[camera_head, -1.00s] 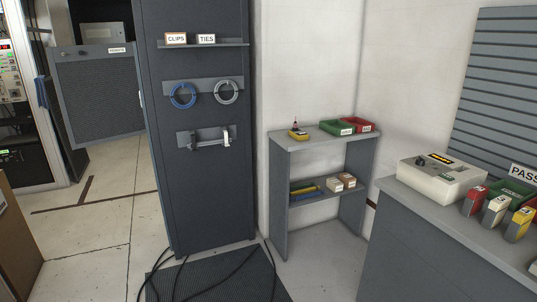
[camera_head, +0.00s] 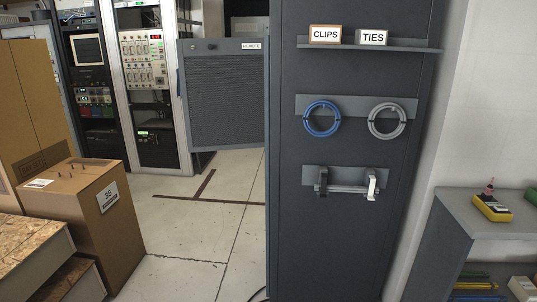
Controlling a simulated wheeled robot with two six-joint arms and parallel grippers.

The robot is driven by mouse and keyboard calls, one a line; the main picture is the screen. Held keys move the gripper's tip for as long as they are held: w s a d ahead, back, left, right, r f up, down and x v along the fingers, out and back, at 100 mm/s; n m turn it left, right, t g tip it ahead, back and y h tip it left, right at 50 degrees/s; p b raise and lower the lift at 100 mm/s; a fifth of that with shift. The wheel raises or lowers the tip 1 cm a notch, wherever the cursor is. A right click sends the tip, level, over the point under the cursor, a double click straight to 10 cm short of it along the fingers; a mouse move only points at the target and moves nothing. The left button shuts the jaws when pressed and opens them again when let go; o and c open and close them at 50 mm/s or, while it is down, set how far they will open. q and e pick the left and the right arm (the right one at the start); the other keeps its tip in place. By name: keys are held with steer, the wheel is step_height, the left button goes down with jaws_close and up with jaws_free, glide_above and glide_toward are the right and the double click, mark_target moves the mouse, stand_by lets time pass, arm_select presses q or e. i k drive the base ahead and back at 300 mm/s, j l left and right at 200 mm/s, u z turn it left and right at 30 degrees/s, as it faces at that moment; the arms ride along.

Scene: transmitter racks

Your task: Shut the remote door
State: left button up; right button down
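The remote door (camera_head: 225,95) is a dark grey perforated panel in the head view, left of a tall dark cabinet side. It carries a small white label reading REMOTE (camera_head: 251,46). The door stands swung out, with its left edge free and its right edge meeting or passing behind the cabinet side (camera_head: 345,235). A small dark fitting shows near its upper left corner. The opening it belongs to is hidden. Neither of my grippers is in view.
Cardboard boxes (camera_head: 97,225) and boards (camera_head: 30,245) crowd the left. Equipment racks (camera_head: 148,90) stand behind. Bare floor (camera_head: 190,235) lies between boxes and cabinet. A shelf (camera_head: 374,43) with CLIPS and TIES boxes juts from the cabinet side. A small shelf unit (camera_head: 455,215) stands at right.

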mark_target(223, 79)
steer(key=i+j, duration=0.55)
steer(key=j, duration=0.15)
steer(key=i+j, duration=1.05)
steer(key=j, duration=0.3)
